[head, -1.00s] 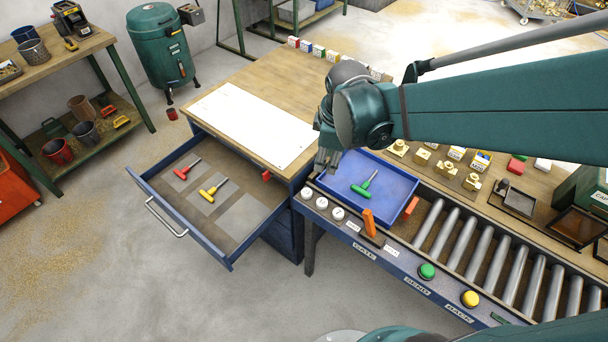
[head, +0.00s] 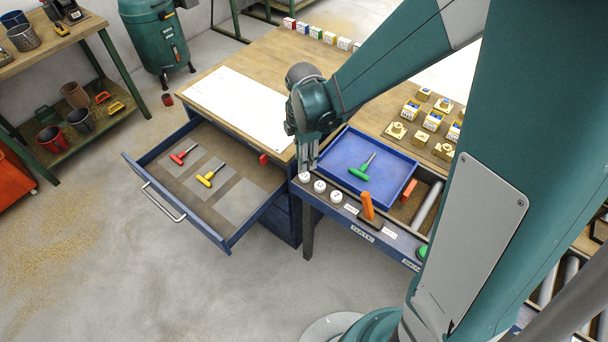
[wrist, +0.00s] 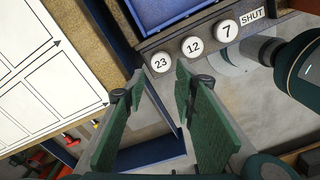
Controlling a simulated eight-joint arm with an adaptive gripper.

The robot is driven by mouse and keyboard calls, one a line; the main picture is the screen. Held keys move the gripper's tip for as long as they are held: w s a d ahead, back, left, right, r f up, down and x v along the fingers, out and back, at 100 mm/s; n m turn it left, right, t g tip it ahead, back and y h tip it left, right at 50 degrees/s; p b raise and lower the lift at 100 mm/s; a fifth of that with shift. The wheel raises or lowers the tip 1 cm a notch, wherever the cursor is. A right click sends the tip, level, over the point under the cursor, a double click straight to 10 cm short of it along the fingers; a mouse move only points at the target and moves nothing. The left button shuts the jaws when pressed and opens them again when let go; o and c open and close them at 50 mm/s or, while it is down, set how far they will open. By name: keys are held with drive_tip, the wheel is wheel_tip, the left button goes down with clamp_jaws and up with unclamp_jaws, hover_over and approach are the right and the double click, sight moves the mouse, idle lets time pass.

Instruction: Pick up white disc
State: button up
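Three white discs stand in a row on the dark front ledge beside the blue tray: disc 23 (head: 304,177), disc 12 (head: 320,186) and disc 7 (head: 336,196). The wrist view shows their numbers: 23 (wrist: 161,62), 12 (wrist: 192,47) and 7 (wrist: 228,30). My gripper (head: 307,165) points down above the left end of the row, nearest disc 23. In the wrist view, my gripper (wrist: 158,78) is open and empty, its green-padded fingers apart. Disc 23 appears between and just beyond the fingertips; the exact height gap cannot be told.
The blue tray (head: 337,147) holds a green-handled tool (head: 362,168). An orange upright lever (head: 367,206) stands right of the discs. The open drawer (head: 170,198) with red and yellow tools is to the left. A white sheet (head: 235,105) lies on the bench.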

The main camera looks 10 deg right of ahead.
sight(304, 175)
drive_tip(key=shift+f, duration=0.25)
drive_tip(key=shift+f, duration=1.2)
drive_tip(key=shift+f, duration=0.1)
drive_tip(key=shift+d+f+b, duration=0.1)
drive_tip(key=shift+f+b, duration=0.7)
drive_tip(key=shift+f, duration=1.7)
drive_tip(key=shift+c, duration=0.3)
drive_tip(key=c, duration=0.4)
drive_tip(key=shift+o, duration=0.2)
drive_tip(key=shift+r, duration=0.2)
wheel_tip(304, 175, up, 10)
drive_tip(key=p, duration=0.1)
drive_tip(key=shift+f+p, duration=0.2)
drive_tip(key=shift+p, duration=0.2)
